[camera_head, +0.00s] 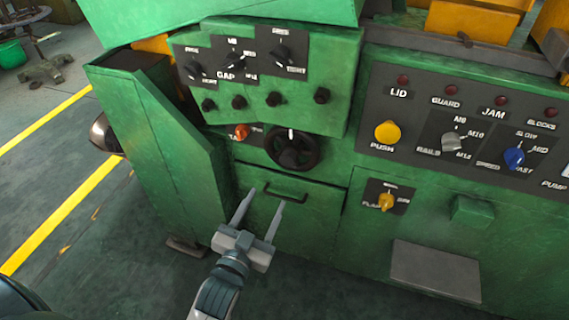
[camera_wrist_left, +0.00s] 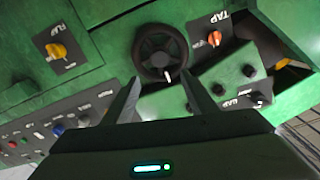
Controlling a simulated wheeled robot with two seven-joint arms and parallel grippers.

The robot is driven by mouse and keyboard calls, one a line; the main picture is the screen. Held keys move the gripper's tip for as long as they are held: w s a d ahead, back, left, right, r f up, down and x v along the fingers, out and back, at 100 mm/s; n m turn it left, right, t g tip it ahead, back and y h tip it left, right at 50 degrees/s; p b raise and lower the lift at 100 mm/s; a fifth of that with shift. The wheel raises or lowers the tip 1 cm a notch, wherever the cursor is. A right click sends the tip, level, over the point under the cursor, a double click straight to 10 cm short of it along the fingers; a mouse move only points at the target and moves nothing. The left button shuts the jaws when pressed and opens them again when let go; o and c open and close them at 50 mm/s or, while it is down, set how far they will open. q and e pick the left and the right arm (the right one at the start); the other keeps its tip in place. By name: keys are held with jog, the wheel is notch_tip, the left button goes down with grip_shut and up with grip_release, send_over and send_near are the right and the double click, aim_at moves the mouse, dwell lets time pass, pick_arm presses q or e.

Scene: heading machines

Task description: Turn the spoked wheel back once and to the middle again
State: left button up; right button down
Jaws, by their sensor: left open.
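The spoked wheel (camera_head: 292,150) is a dark handwheel on the green machine front, below the panel marked GAP. A white mark shows at its top rim in the head view. In the left wrist view the wheel (camera_wrist_left: 160,52) lies ahead of the fingers, with its white mark at the lower rim. My left gripper (camera_head: 262,196) is open and empty, below and left of the wheel, in front of the drawer handle. In the left wrist view my left gripper (camera_wrist_left: 158,90) has its two fingers apart, pointing toward the wheel without visible contact. My right gripper is out of view.
An orange TAP knob (camera_head: 241,132) sits close left of the wheel. A drawer handle (camera_head: 286,192) sticks out below it. A yellow FLAP knob (camera_head: 386,202) and a grey ledge (camera_head: 436,270) are to the right. Dark knobs (camera_head: 274,99) sit above.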

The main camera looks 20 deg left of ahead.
aim_at(286, 161)
pick_arm(q)
jog(key=w+p, duration=0.1)
jog(key=w, duration=1.2)
jog(key=shift+w+d+p, duration=0.2)
jog(key=shift+w+p, duration=0.05)
jog(key=shift+p, duration=0.1)
jog(key=shift+w, duration=0.55)
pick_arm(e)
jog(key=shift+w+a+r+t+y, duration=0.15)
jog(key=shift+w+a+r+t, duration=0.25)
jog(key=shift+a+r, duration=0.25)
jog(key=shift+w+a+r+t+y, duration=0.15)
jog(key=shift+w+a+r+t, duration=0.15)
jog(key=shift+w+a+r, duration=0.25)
pick_arm(q)
jog(key=shift+c, duration=0.3)
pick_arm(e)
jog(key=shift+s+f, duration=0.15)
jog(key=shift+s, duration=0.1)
